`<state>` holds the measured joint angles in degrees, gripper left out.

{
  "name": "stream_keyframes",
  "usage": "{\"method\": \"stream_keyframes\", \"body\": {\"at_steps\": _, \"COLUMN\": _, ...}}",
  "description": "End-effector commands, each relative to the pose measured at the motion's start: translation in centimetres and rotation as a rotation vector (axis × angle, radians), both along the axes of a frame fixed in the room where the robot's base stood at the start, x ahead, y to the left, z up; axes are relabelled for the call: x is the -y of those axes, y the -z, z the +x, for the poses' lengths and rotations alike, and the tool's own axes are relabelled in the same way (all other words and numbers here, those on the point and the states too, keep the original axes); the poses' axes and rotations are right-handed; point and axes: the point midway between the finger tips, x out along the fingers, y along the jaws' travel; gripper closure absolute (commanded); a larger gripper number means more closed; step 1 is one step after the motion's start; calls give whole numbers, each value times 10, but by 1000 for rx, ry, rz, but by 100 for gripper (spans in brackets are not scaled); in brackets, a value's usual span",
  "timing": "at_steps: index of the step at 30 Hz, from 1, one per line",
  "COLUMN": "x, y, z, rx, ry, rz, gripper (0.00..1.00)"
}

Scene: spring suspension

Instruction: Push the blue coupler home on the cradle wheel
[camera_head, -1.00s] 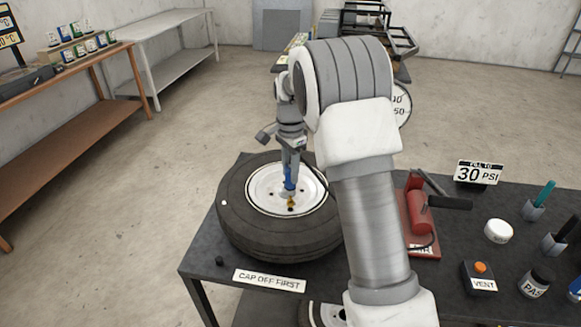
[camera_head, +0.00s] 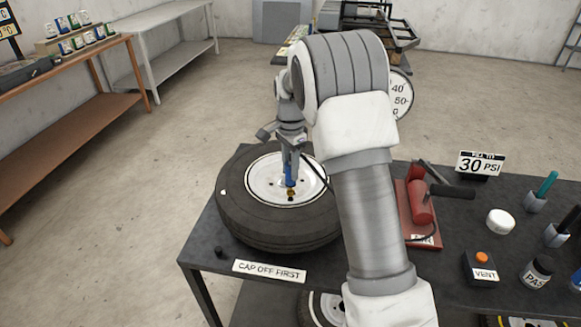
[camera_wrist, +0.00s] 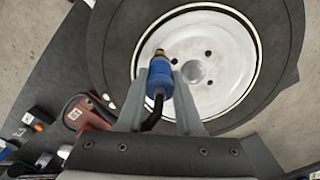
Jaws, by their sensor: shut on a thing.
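The cradle wheel (camera_head: 262,228) lies flat on the dark table, a black tyre with a white rim. My gripper (camera_head: 291,178) points down over the rim and is shut on the blue coupler (camera_head: 291,175). The coupler also shows between the fingers in the wrist view (camera_wrist: 160,80), with a black hose running back from it. A small brass valve (camera_head: 290,192) stands at the coupler's lower end; brass also shows at its tip in the wrist view (camera_wrist: 160,52). I cannot tell how far the coupler sits over the valve.
A red pump (camera_head: 420,205) stands right of the wheel, close to my arm. A small black cap (camera_head: 218,251) and a "CAP OFF FIRST" sign (camera_head: 270,271) lie at the front edge. A vent button box (camera_head: 481,266), jars and a "30 PSI" sign (camera_head: 480,163) are at right.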

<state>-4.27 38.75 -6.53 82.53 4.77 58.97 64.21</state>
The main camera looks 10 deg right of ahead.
Motion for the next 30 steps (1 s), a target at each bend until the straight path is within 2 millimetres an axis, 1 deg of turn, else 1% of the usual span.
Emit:
{"method": "stream_keyframes", "body": {"at_steps": 26, "x": 0, "y": 22, "z": 0, "rx": 0, "ry": 0, "rz": 0, "gripper": 100}}
{"method": "stream_keyframes", "body": {"at_steps": 27, "x": 0, "y": 21, "z": 0, "rx": 0, "ry": 0, "rz": 0, "gripper": 58}}
{"method": "stream_keyframes", "body": {"at_steps": 29, "x": 0, "y": 21, "z": 0, "rx": 0, "ry": 0, "rz": 0, "gripper": 47}}
{"method": "stream_keyframes", "body": {"at_steps": 30, "x": 0, "y": 21, "z": 0, "rx": 0, "ry": 0, "rz": 0, "gripper": 40}}
